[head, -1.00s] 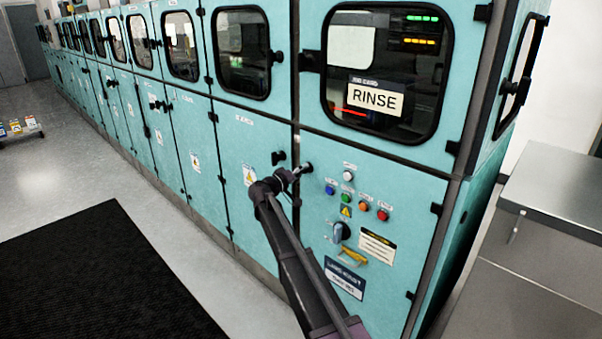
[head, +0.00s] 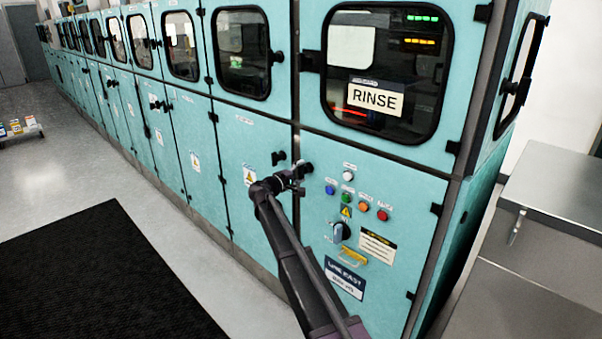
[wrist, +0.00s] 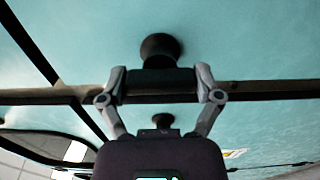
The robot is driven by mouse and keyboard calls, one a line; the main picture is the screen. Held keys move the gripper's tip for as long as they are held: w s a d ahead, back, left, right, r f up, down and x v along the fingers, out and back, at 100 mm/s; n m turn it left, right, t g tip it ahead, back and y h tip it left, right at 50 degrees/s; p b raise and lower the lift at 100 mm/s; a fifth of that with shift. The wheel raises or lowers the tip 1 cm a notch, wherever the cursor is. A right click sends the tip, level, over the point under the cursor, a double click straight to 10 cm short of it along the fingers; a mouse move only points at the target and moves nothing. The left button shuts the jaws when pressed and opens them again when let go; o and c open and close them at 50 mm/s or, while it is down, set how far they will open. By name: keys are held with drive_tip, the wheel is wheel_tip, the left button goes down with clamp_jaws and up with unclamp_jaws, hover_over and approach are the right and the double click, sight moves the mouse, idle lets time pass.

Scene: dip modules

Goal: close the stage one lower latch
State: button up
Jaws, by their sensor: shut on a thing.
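The lower latch is a black handle (wrist: 147,82) on a round black base (wrist: 160,46) on the teal panel. In the wrist view the handle lies crosswise, along the dark seam between panels. My gripper (wrist: 162,86) has one finger at each end of the handle and is shut on it. In the head view my gripper (head: 298,183) is at the seam below the RINSE window, just beneath the dark latch base (head: 307,168). The fine latch position is too small to tell there.
A second black latch piece (head: 279,158) sits on the panel left of the seam. A black mat (head: 100,270) lies on the open floor at left.

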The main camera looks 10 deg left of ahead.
drive_tip(key=o, duration=0.9)
drive_tip(key=shift+s+a, duration=0.1)
drive_tip(key=shift+a, duration=0.05)
drive_tip(key=v, duration=1.1)
drive_tip(key=shift+s+a, duration=0.3)
